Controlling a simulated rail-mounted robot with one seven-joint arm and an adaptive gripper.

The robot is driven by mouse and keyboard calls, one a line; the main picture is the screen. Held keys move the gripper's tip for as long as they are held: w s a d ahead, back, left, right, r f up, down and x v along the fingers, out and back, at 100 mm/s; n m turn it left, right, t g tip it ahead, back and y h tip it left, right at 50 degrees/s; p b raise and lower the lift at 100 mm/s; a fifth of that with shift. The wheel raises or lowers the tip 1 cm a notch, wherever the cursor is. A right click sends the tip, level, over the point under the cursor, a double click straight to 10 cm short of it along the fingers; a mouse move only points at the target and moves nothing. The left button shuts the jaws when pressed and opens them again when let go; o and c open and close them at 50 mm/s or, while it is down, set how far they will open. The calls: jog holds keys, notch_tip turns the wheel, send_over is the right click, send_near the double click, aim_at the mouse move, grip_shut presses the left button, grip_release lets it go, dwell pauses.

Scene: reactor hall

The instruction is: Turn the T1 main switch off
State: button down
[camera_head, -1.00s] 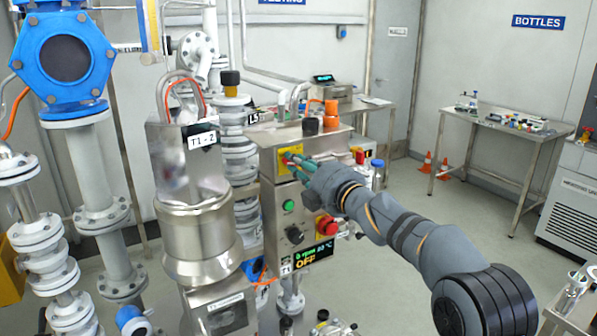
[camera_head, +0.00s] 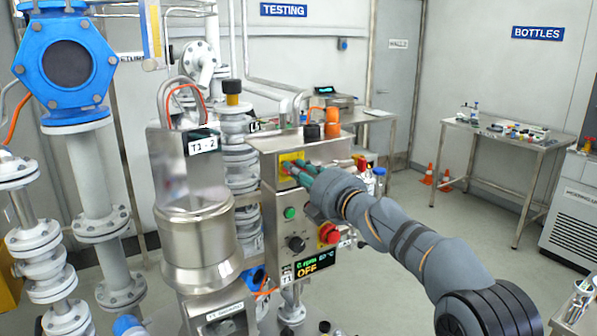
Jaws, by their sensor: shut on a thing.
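The T1 control box (camera_head: 268,220) is a steel cabinet in the middle of the head view. The main switch is a red handle on a yellow plate (camera_head: 286,158) at the top left of its front face. My gripper (camera_head: 296,170), with green-grey fingers, is at this plate and shut on the switch handle. The fingers cover most of the handle, so its exact angle is hard to tell. The display (camera_head: 305,268) beside the T1 label shows "OFF".
Below the switch are a green button (camera_head: 290,213), a black knob (camera_head: 297,244) and a red emergency button (camera_head: 329,233). The T1-2 vessel (camera_head: 195,225) stands close at left. Open floor lies right of my arm, before the bottles table (camera_head: 497,133).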

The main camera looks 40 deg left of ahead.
jog(key=c, duration=1.7)
grip_release()
jog(key=shift+o, duration=0.3)
jog(key=v, duration=1.2)
jog(key=x, duration=1.2)
